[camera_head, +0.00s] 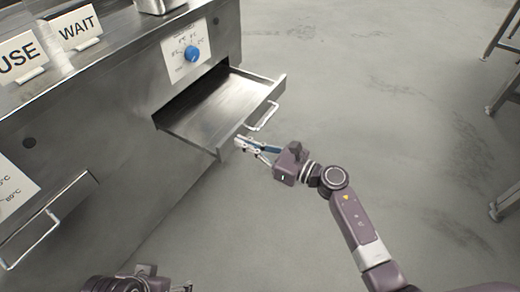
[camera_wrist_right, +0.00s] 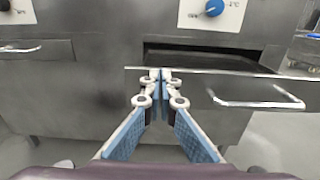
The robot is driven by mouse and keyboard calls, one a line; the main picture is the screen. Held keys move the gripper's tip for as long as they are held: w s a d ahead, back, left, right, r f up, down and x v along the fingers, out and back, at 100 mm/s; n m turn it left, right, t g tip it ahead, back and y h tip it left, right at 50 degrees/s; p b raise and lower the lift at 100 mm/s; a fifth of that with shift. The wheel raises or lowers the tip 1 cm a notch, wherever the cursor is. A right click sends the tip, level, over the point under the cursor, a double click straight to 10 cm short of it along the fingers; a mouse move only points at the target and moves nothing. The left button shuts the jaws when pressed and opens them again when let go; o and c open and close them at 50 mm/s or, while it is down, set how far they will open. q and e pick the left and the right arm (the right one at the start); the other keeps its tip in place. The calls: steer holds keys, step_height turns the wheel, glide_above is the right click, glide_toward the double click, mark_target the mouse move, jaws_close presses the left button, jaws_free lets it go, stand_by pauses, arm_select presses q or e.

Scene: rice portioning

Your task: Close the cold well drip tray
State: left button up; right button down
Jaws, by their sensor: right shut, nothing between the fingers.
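The cold well drip tray (camera_head: 215,108) is a steel drawer pulled out of the counter front, below the blue knob. Its front panel (camera_head: 252,116) carries a bar handle (camera_head: 263,117). In the right wrist view the tray front (camera_wrist_right: 240,88) spans the middle right, with its handle (camera_wrist_right: 258,103) to the right of the fingers. My right gripper (camera_head: 240,145) is shut and empty, at the near left end of the tray front. Whether it touches the panel I cannot tell. My left gripper (camera_head: 186,287) shows only partly at the bottom edge, and its fingers are unclear.
A blue knob (camera_head: 192,53) sits on a white dial panel above the tray. Another handle (camera_head: 32,240) projects from the counter at the lower left. WAIT (camera_head: 78,27) and USE (camera_head: 20,58) signs stand on the counter. Floor to the right is clear up to metal legs (camera_head: 505,95).

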steer(key=shift+x, duration=0.8)
steer(key=shift+w, duration=0.1)
